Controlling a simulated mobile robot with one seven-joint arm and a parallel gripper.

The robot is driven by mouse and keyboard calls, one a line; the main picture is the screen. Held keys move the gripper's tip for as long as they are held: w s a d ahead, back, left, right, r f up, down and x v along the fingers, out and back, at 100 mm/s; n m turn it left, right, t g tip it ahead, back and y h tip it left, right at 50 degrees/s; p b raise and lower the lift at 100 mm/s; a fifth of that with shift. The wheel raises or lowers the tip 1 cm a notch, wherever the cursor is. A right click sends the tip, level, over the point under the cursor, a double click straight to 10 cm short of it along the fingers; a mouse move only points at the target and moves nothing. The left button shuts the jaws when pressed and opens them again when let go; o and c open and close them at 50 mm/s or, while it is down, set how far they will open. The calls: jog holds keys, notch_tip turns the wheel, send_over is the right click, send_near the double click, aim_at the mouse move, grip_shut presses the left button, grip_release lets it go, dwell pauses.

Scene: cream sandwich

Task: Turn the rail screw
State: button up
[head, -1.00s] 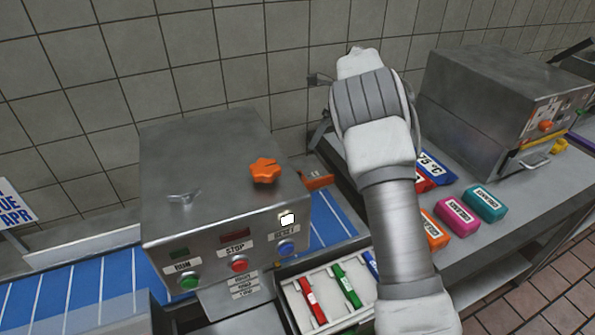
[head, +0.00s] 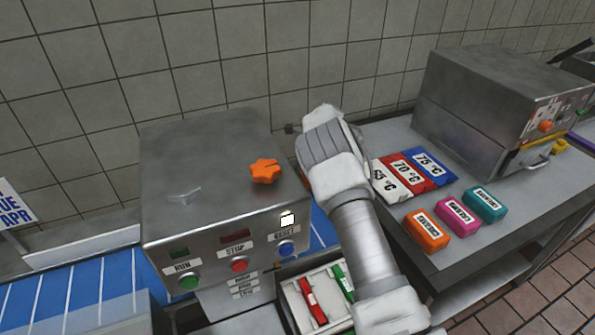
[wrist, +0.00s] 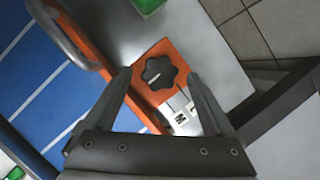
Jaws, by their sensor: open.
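In the wrist view a black lobed screw knob (wrist: 159,72) sits on an orange rail bracket (wrist: 146,98). I take this knob as the rail screw. My gripper (wrist: 158,84) is open, with one finger on each side of the knob in the picture. Whether the fingers touch it or are still above it I cannot tell. In the head view my arm hides the knob and the fingers. A steel box (head: 205,145) stands left of my arm, with an orange star knob (head: 265,171) on top.
A blue conveyor belt (head: 85,285) runs under the steel box and also shows in the wrist view (wrist: 45,70). Coloured blocks and temperature cards lie on the right counter (head: 390,150). A tiled wall stands behind.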

jog(key=c, duration=1.4)
jog(key=shift+w+f+n+g+b, duration=0.15)
jog(key=shift+n+g+b, duration=0.25)
jog(key=shift+n, duration=0.7)
jog(key=shift+w+n+g, duration=0.1)
jog(key=shift+n+g, duration=0.4)
jog(key=shift+n, duration=0.7)
jog(key=o, duration=1.4)
